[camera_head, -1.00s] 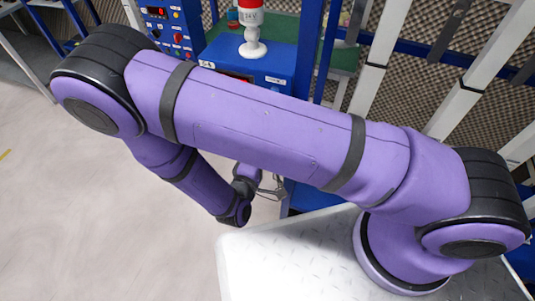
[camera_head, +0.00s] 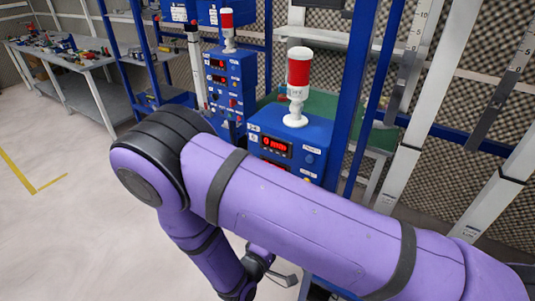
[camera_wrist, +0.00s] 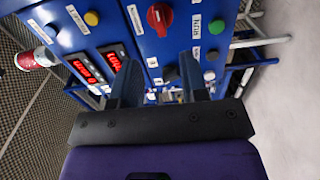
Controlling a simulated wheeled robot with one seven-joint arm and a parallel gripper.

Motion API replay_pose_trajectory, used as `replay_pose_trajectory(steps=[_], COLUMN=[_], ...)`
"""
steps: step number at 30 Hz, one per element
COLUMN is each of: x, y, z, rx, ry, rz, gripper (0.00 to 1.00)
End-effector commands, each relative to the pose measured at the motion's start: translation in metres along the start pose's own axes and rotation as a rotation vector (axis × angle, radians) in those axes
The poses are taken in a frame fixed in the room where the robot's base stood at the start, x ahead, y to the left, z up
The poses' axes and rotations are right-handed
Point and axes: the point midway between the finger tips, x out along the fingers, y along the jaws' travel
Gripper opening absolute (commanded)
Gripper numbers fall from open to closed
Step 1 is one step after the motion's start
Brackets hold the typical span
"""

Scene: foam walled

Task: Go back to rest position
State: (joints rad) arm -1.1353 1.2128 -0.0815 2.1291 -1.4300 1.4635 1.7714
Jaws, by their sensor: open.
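My gripper (camera_wrist: 159,74) shows in the wrist view with its two dark fingers apart and nothing held between them. It faces a blue control panel with a red rotary knob (camera_wrist: 160,17), a yellow button (camera_wrist: 92,18) and a green button (camera_wrist: 216,26). I cannot tell how far the fingertips are from the panel. In the head view, my purple arm is bent and crosses the lower right, and the gripper is mostly hidden low behind it.
A blue cabinet (camera_head: 322,138) with a red-and-white beacon (camera_head: 298,82) stands beyond my arm. A second blue cabinet (camera_head: 221,98) stands behind it. Blue posts and white rails rise at the right. A cluttered workbench (camera_head: 62,64) is far left. The pale floor (camera_head: 75,225) at left is clear.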

Motion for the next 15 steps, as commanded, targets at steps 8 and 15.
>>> replay_pose_trajectory(steps=[8,15], x=[0.014,0.047], y=[0.028,0.098], z=[0.001,0.016], rx=[0.005,0.013], ry=[-0.099,-0.346], rz=[-0.027,-0.132], gripper=[0.40,0.40])
